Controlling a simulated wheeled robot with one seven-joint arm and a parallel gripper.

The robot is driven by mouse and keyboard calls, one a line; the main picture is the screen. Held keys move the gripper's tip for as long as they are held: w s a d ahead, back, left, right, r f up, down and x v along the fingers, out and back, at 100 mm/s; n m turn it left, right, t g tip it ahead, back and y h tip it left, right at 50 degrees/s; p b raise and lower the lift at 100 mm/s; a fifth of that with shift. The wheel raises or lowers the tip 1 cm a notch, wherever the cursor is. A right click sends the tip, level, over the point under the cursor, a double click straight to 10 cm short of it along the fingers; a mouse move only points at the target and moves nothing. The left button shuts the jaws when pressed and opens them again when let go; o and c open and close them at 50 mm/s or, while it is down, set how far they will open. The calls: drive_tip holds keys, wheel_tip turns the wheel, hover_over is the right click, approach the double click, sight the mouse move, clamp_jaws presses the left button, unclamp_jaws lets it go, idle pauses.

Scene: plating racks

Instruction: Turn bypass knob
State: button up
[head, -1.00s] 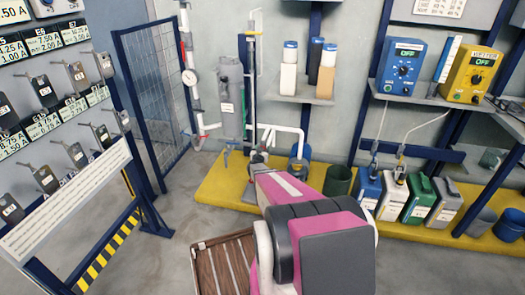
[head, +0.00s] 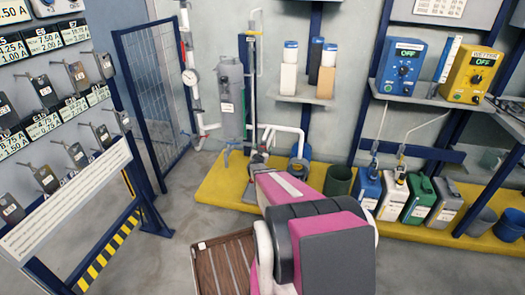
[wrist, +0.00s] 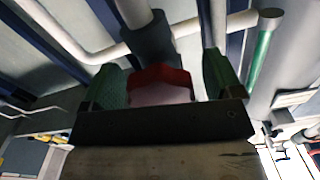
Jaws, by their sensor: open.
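A red part with a pale pinkish face (wrist: 160,85), which looks like a knob, sits between the two green fingers of my gripper (wrist: 163,85) in the wrist view. The fingers are apart on either side of it, with a visible gap on the right; contact on the left is unclear. A grey pipe with a dark collar (wrist: 148,42) rises just behind it. In the head view my arm reaches to the pipework at the back, and my gripper (head: 257,157) is small there and partly hidden by the arm. No knob label is readable.
A yellow platform (head: 225,188) holds several jugs at the right. A blue mesh gate (head: 160,90) and striped rack (head: 105,260) are left.

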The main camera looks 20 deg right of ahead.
drive_tip(key=v, duration=1)
drive_tip(key=shift+s+a, duration=0.25)
drive_tip(key=shift+s, duration=0.05)
drive_tip(key=w+d+n, duration=0.1)
drive_tip(key=w+n, duration=0.1)
drive_tip(key=w+d+n, duration=0.2)
drive_tip(key=w, duration=0.1)
drive_tip(key=w+d+n, duration=0.2)
drive_tip(key=shift+w+d+f, duration=0.1)
drive_tip(key=shift+w+f, duration=0.05)
idle(0.6)
drive_tip(key=c, duration=0.9)
